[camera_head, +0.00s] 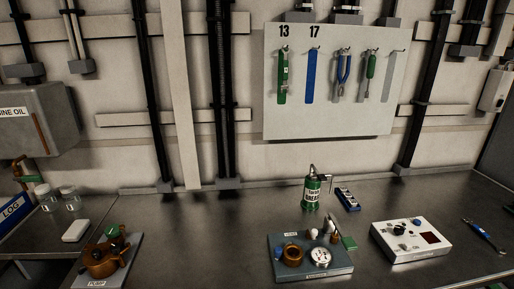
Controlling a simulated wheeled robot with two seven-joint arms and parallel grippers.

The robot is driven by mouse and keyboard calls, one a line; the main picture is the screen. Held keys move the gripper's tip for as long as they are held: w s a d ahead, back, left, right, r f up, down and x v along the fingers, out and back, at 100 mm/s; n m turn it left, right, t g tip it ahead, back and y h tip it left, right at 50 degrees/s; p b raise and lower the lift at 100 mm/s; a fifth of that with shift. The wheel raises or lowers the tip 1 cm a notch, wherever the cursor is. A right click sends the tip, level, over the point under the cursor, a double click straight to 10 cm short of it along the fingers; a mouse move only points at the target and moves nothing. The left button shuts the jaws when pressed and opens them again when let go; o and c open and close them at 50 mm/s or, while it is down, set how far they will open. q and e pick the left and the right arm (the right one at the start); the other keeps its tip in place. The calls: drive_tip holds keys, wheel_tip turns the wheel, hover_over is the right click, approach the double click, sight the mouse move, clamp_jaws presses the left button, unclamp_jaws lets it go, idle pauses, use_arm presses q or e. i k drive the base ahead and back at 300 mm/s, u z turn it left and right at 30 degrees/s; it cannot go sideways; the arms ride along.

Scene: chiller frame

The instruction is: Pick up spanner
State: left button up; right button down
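A blue spanner with bright metal ends (485,236) lies flat on the dark metal bench at the far right. Nothing touches it. On the pale tool board (290,125) a green tool (283,72) hangs under the number 13. Under the number 17 is a plain blue spanner-shaped patch (311,80), with no tool clearly seen on it. Neither of my grippers is in view.
A white control box (410,254) stands left of the spanner. A green grease can (312,190), a small blue block (347,199), a grey plate with fittings (290,268) and a brown pump (100,262) stand on the bench. Bare bench (210,235) lies left of centre.

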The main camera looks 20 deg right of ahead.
sight(486, 236)
drive_tip(key=z, duration=2.5)
